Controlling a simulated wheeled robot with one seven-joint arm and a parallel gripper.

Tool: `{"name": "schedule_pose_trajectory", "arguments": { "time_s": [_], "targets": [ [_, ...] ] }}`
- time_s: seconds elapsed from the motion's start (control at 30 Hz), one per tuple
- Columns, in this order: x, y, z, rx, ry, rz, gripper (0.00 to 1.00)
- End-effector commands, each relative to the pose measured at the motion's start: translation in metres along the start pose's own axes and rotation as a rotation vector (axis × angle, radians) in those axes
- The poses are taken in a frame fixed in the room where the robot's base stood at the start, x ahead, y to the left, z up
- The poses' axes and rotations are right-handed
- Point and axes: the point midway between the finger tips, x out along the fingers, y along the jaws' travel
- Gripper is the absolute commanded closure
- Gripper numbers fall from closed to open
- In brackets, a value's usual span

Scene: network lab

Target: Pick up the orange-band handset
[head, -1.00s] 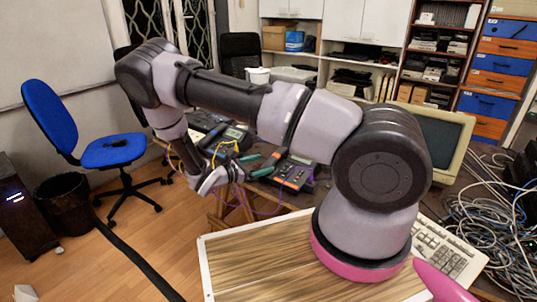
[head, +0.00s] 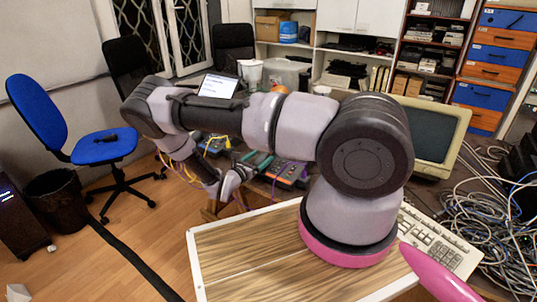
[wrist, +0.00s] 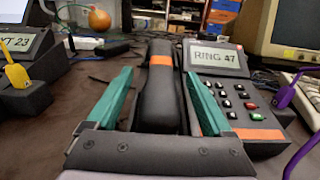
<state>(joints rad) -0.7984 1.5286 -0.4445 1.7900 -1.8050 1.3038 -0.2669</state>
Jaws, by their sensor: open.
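The handset, black with an orange band (wrist: 160,95), lies on the left side of a dark desk phone with a display reading "RING 47" (wrist: 217,58) in the wrist view. My gripper (wrist: 158,75) is open, with one teal finger to the left of the handset and the other to its right. The handset's near end is hidden behind the gripper's palm. I cannot tell whether the fingers touch it. In the head view my gripper (head: 255,160) is beside the phone (head: 288,172), and the handset is hard to make out.
Another device with a tilted screen (wrist: 18,42) and a yellow plug (wrist: 17,72) stands at the left. A purple cable (wrist: 284,96) runs at the right, near a keyboard (wrist: 305,82) and a beige monitor (wrist: 295,30). An orange ball (wrist: 99,19) is farther back.

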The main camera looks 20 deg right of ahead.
Motion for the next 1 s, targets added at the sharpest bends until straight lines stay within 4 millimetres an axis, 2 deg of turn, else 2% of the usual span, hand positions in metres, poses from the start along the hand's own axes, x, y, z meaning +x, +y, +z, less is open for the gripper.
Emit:
{"name": "schedule_pose_trajectory", "arguments": {
  "time_s": [0.1, 0.2, 0.43, 0.47, 0.5, 0.67, 0.7, 1.0],
  "targets": [
    [0.018, -0.002, 0.0, 0.001, 0.0, -0.002, 0.15],
    [0.026, -0.001, 0.0, 0.001, 0.0, -0.001, 0.15],
    [0.027, -0.001, 0.001, 0.001, 0.0, 0.0, 0.15],
    [0.027, -0.001, 0.001, 0.001, 0.0, 0.0, 0.19],
    [0.027, -0.001, 0.001, 0.001, 0.0, 0.0, 0.34],
    [0.027, -0.001, 0.001, 0.001, 0.0, 0.0, 0.95],
    [0.027, -0.001, 0.001, 0.001, 0.0, 0.0, 1.0],
    [0.027, 0.0, 0.005, 0.003, 0.0, 0.0, 1.0]
  ]
}}
